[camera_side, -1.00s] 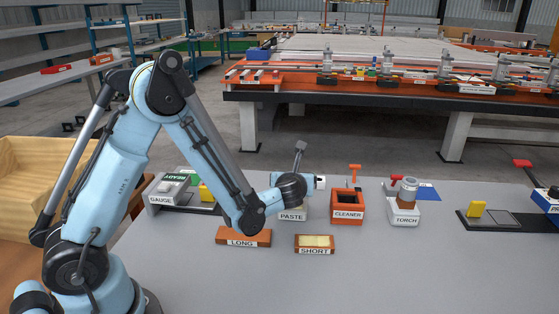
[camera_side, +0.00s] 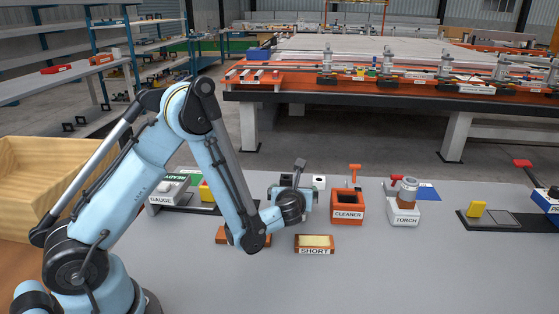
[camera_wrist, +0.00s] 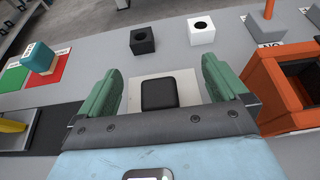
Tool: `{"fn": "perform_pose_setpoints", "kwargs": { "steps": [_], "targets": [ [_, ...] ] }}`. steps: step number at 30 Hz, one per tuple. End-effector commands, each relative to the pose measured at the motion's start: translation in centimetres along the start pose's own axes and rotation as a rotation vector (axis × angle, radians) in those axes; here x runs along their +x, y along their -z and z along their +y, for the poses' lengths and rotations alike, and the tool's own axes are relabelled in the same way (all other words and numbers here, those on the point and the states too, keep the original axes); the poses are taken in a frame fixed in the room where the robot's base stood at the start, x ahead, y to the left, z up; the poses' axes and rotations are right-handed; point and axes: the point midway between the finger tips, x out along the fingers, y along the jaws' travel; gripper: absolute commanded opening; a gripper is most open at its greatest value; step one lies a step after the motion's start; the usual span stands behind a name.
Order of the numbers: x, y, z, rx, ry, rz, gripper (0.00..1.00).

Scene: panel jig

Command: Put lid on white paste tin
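The white block with a dark round hole in its top (camera_wrist: 201,30), which looks like the white paste tin, stands beyond my gripper; it also shows in the side view (camera_side: 319,183). A similar black block (camera_wrist: 142,40) stands to its left. My gripper (camera_wrist: 160,70) is open, its green fingers on either side of a pale square base. On that base is a dark rounded square (camera_wrist: 158,93), which may be a lid or a recess; I cannot tell. The fingers look apart from it. In the side view my wrist hides the paste station and the fingers.
The orange CLEANER box (camera_side: 347,206) is close on the right, with the TORCH holder (camera_side: 403,207) beyond. The SHORT tray (camera_side: 314,243) lies in front. The LONG tray (camera_side: 222,234) is partly behind my arm. The GAUGE station (camera_side: 170,190) is left. The front right bench is clear.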

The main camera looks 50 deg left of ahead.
Motion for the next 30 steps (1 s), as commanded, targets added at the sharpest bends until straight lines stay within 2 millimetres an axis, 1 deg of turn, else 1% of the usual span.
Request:
{"fn": "perform_pose_setpoints", "kwargs": {
  "steps": [8, 10, 14, 21, 24, 27, 30],
  "targets": [
    [-0.1, -0.1, 0.0, 0.000, 0.000, 0.000, 1.00],
    [-0.4, -0.3, 0.0, 0.001, 0.001, 0.000, 1.00],
    [-2.4, -0.3, -0.1, 0.003, 0.004, -0.001, 1.00],
    [-7.5, -0.3, -0.1, 0.003, 0.005, -0.001, 1.00],
    [-9.3, -0.3, -0.1, 0.002, 0.004, 0.000, 1.00],
    [-10.7, -0.3, -0.1, 0.002, 0.003, 0.000, 1.00],
    [-11.6, -0.3, 0.0, 0.001, 0.002, 0.000, 1.00]
  ]
}}
